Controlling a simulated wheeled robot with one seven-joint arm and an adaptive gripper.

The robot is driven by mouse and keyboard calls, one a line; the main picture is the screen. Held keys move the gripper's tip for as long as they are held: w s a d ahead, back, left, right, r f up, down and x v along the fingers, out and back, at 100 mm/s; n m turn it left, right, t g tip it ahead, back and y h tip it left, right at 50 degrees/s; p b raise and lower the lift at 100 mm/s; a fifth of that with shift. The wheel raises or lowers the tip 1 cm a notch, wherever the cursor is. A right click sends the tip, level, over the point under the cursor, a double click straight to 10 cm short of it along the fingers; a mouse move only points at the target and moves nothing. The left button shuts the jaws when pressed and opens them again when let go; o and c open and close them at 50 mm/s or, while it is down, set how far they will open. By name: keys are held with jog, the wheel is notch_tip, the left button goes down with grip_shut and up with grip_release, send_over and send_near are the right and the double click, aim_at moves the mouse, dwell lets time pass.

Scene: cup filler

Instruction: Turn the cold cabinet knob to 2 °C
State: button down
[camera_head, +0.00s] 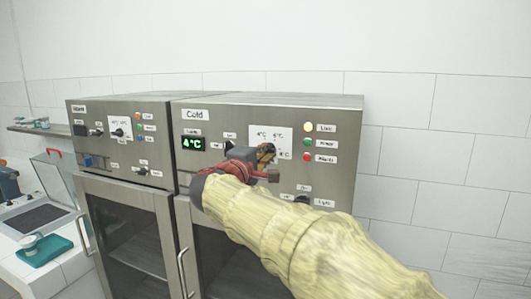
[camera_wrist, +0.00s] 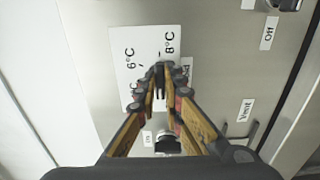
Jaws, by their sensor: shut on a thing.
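The cold cabinet (camera_head: 330,190) has a "Cold" label and a green display (camera_head: 193,143) reading 4 °C. A white scale plate (camera_head: 284,134) marked in °C is on its panel; 6 °C and 8 °C are readable on the plate in the wrist view (camera_wrist: 122,55). My gripper (camera_head: 266,153) is at this plate, and its fingertips (camera_wrist: 159,78) are closed around the small dark knob (camera_wrist: 160,69) at the plate. The fingers hide most of the knob and some of the scale, so I cannot read where the knob points.
Yellow, green and red lamps (camera_head: 308,142) sit right of the plate. A lower dark knob (camera_head: 303,200) is near my arm. The warm-side cabinet (camera_head: 120,180) adjoins on the left. Door handles (camera_head: 184,272) stick out below. White tiled wall is at the right.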

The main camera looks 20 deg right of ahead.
jog(key=c, duration=1.9)
grip_release()
jog(key=v, duration=1.2)
